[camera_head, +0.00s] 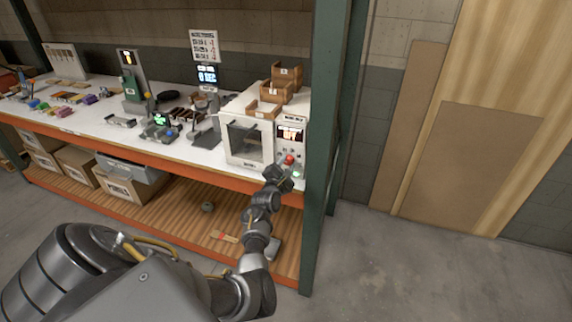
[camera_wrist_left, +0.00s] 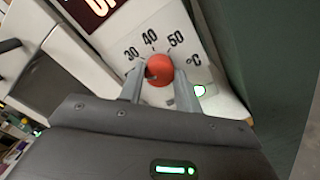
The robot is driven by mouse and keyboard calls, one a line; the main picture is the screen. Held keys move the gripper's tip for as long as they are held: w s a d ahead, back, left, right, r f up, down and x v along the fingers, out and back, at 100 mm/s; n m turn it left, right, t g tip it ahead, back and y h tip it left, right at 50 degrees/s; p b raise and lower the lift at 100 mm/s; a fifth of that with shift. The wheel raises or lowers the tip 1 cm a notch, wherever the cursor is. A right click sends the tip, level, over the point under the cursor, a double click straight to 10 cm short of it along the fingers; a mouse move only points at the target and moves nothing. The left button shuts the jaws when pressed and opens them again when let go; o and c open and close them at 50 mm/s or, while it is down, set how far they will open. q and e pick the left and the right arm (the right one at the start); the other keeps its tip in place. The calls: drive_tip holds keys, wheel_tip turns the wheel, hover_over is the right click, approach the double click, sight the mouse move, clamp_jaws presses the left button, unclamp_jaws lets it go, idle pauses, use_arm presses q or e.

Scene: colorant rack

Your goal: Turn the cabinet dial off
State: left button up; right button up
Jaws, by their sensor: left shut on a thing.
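The white cabinet (camera_head: 234,132) with a dark window stands at the right end of the bench, and its control panel (camera_head: 291,138) with an orange-lit display is on its right side. The red dial (camera_wrist_left: 159,69) sits below a scale marked 30, 40, 50 °C. My left gripper (camera_wrist_left: 158,84) is shut on the dial, one finger on each side. In the head view the left gripper (camera_head: 279,174) is at the lower panel, with a red knob (camera_head: 289,159) just above it. My right gripper is not in view.
A green rack post (camera_head: 325,140) stands close right of the panel. Wooden bins (camera_head: 286,76) sit on the cabinet.

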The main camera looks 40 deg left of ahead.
use_arm(q)
drive_tip(key=shift+n, duration=0.5)
drive_tip(key=o, duration=1)
drive_tip(key=shift+c, duration=0.2)
drive_tip(key=shift+s, duration=0.1)
drive_tip(key=b+v, duration=0.1)
drive_tip(key=v, duration=0.9)
drive_tip(key=shift+s+d+b, duration=0.15)
drive_tip(key=shift+s+b, duration=0.15)
drive_tip(key=shift+b, duration=0.05)
